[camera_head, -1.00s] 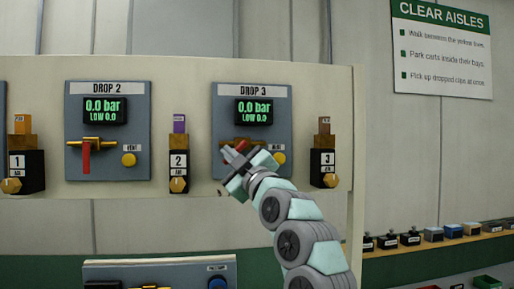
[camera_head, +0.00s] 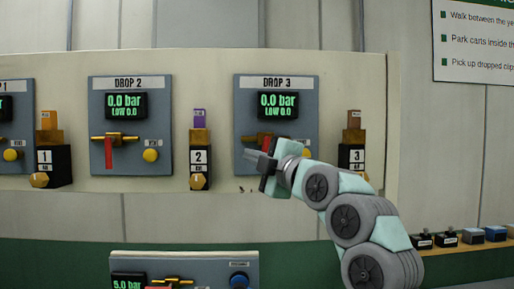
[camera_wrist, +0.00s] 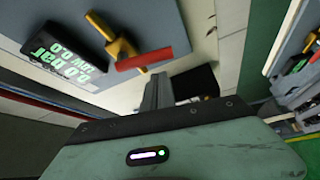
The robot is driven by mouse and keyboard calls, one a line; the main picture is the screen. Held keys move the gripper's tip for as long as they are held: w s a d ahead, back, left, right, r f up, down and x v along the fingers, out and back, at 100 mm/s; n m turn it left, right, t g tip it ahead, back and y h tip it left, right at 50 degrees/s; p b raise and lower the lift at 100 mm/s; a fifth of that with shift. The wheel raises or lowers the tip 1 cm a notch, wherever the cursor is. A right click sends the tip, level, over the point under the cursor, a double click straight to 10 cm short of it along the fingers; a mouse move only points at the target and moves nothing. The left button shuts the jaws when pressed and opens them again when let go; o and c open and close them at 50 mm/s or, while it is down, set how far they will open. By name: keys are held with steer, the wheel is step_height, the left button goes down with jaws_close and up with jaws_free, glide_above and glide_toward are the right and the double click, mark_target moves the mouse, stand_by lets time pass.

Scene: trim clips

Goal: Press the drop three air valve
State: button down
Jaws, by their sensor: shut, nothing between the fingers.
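The drop 3 panel (camera_head: 300,95) is a grey plate on the cream board, with a display reading 0.0 bar, LOW 0.0. Its brass valve (camera_head: 250,138) is partly hidden by my gripper. In the wrist view the valve shows as a yellow body with a red handle (camera_wrist: 145,59). My gripper (camera_head: 256,157) is shut and empty in front of the panel's lower part. In the wrist view its fingertips (camera_wrist: 158,82) point toward the red handle from below in the picture; whether they touch it I cannot tell.
The drop 2 panel (camera_head: 131,88) with its red-handled valve stands to the left. Numbered black blocks with yellow knobs, 2 (camera_head: 199,160) and 3 (camera_head: 351,158), flank drop 3. A lower panel (camera_head: 205,265) sits in front. A shelf of small parts (camera_head: 471,240) runs right.

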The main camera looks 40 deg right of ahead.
steer(key=s+a, duration=0.3)
steer(key=s, duration=0.6)
steer(key=shift+f, duration=0.3)
